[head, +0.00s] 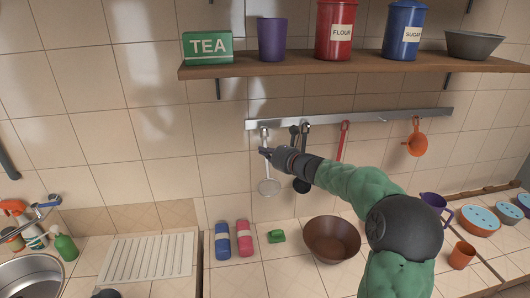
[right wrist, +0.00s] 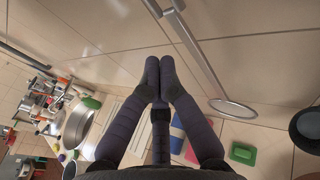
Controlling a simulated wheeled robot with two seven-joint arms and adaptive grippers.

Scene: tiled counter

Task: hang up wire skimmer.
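The wire skimmer (head: 268,187) hangs upright against the tiled wall, its handle top at the left end of the metal rail (head: 350,117). Its round head (right wrist: 233,108) and handle show right of my fingers in the right wrist view. My right gripper (head: 264,151) is in front of the wall beside the skimmer's handle, below the rail. In the right wrist view its fingertips (right wrist: 160,62) are together with nothing between them, apart from the skimmer. A dark shape at the head view's bottom edge may be part of my left gripper; its fingers are not visible.
Dark utensils (head: 301,184), a red-handled one (head: 343,140) and an orange strainer (head: 416,143) hang from the rail. A wooden shelf (head: 350,64) with canisters is above.

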